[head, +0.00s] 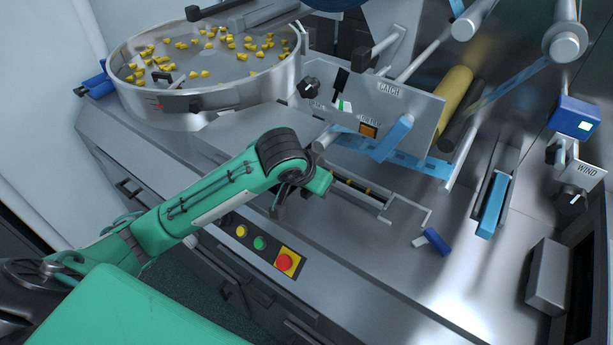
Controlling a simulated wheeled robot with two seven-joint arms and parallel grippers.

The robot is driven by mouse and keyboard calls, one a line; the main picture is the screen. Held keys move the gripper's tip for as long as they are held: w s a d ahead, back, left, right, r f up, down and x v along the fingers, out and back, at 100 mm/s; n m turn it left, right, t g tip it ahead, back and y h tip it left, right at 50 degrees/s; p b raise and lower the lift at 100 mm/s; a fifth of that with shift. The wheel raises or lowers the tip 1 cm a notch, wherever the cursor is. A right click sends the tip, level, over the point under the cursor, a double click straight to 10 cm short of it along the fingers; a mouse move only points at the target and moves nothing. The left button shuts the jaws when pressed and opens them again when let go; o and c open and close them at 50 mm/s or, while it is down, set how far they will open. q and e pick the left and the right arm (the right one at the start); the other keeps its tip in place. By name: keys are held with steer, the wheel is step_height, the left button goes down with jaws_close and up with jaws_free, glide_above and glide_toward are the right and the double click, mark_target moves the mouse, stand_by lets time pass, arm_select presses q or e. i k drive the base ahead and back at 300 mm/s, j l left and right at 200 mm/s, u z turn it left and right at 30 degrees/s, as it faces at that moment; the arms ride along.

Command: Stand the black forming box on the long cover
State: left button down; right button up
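My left gripper (284,202) is at the end of the green arm, over the front part of the steel machine top. It is small, dark and partly hidden by my own wrist, so I cannot tell if it is open or shut or holds anything. I cannot make out a black forming box for certain. A long, narrow steel channel (388,208) with yellow pieces in it runs to the right from beside my wrist. I cannot tell whether the long cover is part of it. My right gripper is not in view.
A round steel bowl (213,104) with many yellow pieces stands back left. A panel marked CATCH (425,100) and blue film (420,165) stand behind the channel. Front buttons include a red one (285,262). A grey box (548,275) stands right. The front right top is clear.

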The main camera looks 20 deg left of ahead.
mark_target(252, 143)
steer(key=j+z, duration=0.5)
steer(key=j, duration=1.1)
steer(key=i, duration=0.05)
